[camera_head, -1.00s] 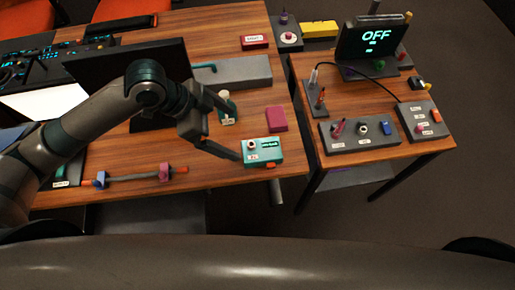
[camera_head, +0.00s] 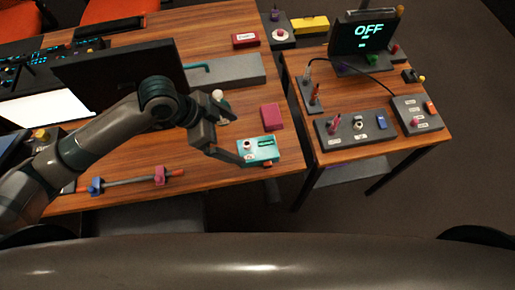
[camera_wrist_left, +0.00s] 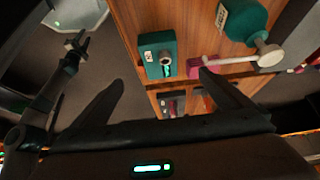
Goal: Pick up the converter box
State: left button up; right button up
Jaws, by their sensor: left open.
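I cannot tell whether a finger touches the box.
A pink block (camera_head: 271,116) lies just behind the box. A teal bottle-like thing (camera_wrist_left: 243,18) with a pale round top stands near the gripper. A gap separates the desk from the side table (camera_head: 390,148) with control panels.

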aim_at(257, 151)
pick_arm(q)
jog(key=p+x, duration=0.1)
jog(key=x, duration=0.6)
jog(key=shift+d+f, duration=0.2)
jog(key=shift+f, duration=0.1)
jog(key=shift+d+f+p, duration=0.4)
jog(key=shift+p, duration=0.25)
jog(key=x, duration=0.1)
jog(key=p+x, duration=0.1)
jog(key=x, duration=0.1)
jog(key=shift+s, duration=0.25)
jog(key=shift+w+d+f, duration=0.1)
jog(key=shift+d+f, duration=0.15)
jog(key=shift+f, duration=0.3)
